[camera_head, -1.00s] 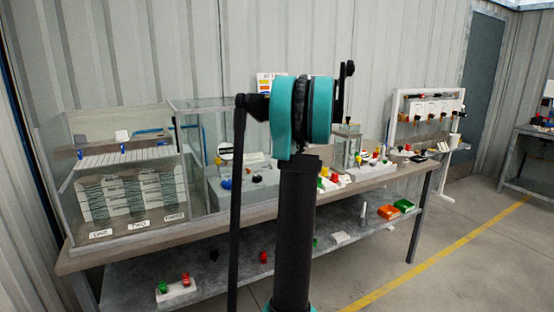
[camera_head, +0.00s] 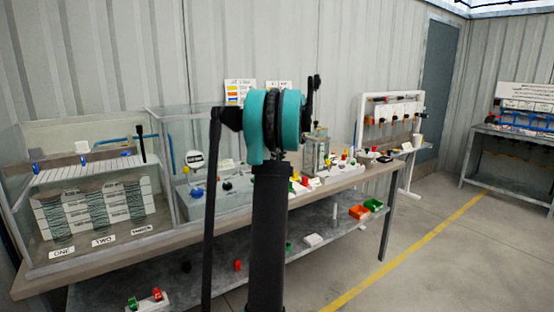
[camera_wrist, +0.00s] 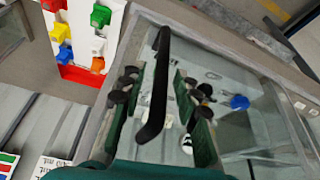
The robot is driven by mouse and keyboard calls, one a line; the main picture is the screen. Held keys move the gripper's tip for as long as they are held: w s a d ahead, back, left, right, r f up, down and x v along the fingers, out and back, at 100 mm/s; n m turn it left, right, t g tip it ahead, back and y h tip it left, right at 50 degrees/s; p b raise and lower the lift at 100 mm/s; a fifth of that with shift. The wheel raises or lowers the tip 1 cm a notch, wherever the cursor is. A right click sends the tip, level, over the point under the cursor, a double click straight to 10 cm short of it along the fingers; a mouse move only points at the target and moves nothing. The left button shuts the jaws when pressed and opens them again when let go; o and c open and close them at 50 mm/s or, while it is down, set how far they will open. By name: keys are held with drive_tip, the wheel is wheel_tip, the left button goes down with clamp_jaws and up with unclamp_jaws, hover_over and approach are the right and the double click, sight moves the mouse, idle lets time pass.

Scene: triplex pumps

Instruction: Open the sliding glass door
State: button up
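A glass case (camera_head: 151,112) with a grey frame stands on the bench in the head view. In the wrist view its clear glass panel (camera_wrist: 232,75) and frame edge (camera_wrist: 240,44) lie close below my gripper. A long black bar handle (camera_wrist: 157,85) crosses the view between my gripper's fingers (camera_wrist: 160,110). The gripper is open, with green pads well apart on both sides of the bar, and no contact shows. I cannot tell whether the door has slid. In the head view my arm hides my gripper.
A left tank holds slotted blocks labelled ONE, TWO and THREE (camera_head: 105,240). A blue knob (camera_wrist: 239,102) shows through the glass. A board with coloured parts (camera_wrist: 85,38) is near the gripper at upper left. Bins (camera_head: 360,212) sit on the lower shelf.

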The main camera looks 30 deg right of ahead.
drive_tip(key=v, duration=1.2)
drive_tip(key=shift+w, duration=0.1)
idle(0.4)
drive_tip(key=s+a+f, duration=0.2)
drive_tip(key=a+f, duration=0.4)
drive_tip(key=a, duration=0.3)
drive_tip(key=s+a+f+m, duration=0.1)
drive_tip(key=a+f, duration=0.6)
drive_tip(key=a, duration=0.3)
drive_tip(key=s+a+f, duration=0.2)
drive_tip(key=a+f, duration=0.4)
drive_tip(key=a, duration=0.3)
drive_tip(key=s+a+f, duration=0.7)
drive_tip(key=s+f, duration=0.2)
drive_tip(key=s, duration=0.1)
drive_tip(key=s+a+f+m, duration=0.1)
drive_tip(key=s+a+f, duration=0.7)
drive_tip(key=s+f, duration=0.1)
drive_tip(key=shift+s+a+f+h, duration=0.2)
drive_tip(key=shift+s+f+h, duration=0.15)
drive_tip(key=shift+s, duration=0.5)
